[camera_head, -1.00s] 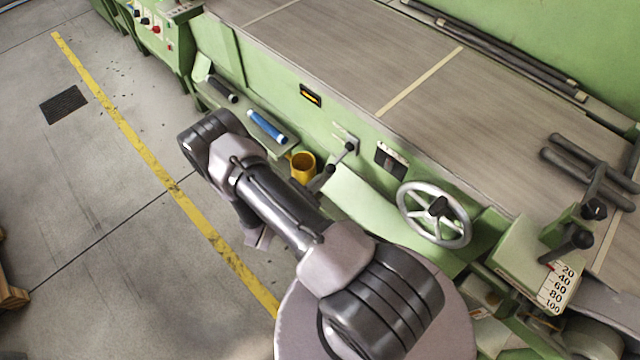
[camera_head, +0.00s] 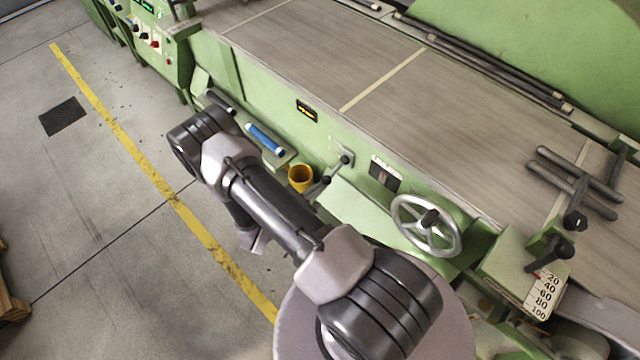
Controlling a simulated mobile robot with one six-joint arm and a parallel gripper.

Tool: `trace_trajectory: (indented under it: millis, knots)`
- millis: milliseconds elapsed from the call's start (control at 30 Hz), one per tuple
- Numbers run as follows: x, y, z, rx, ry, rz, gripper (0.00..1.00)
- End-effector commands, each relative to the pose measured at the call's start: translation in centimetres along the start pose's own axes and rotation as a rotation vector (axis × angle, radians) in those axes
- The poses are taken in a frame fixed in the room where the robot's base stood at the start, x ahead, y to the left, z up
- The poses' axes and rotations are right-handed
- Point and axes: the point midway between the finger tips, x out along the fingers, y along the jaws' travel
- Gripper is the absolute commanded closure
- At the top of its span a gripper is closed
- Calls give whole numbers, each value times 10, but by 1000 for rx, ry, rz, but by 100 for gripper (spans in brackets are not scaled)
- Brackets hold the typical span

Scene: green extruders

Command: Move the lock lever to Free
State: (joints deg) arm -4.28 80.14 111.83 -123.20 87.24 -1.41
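A small lever with dark ball knobs (camera_head: 326,180) sits on a pale plate on the green machine's front, just right of a yellow cup. A second dark-knobbed handle (camera_head: 550,254) stands above a numbered scale at the right. I cannot tell from any readable label which is the lock lever or where Free is. My arm crosses the middle of the picture. Part of my gripper (camera_head: 253,243) shows below the forearm, over the floor side, left of the small lever and apart from it. The arm hides much of it, and its fingers are unclear.
A spoked handwheel (camera_head: 426,225) and the numbered scale (camera_head: 543,297) are at the right. A blue roll (camera_head: 265,138) and the yellow cup (camera_head: 300,178) are on the machine's front ledge. The floor (camera_head: 110,240) left of the yellow line is mostly clear.

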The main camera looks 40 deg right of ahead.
Motion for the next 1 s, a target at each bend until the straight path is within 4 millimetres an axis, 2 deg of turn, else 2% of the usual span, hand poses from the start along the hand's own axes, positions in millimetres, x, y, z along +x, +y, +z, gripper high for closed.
trace_trajectory:
  millis: [33,100,600,1000]
  knots:
    - [-5,3,13,3,31,-7,100]
    - [-9,4,20,7,89,-18,100]
    - [-24,12,55,34,477,-89,100]
    - [-25,14,68,34,503,-93,100]
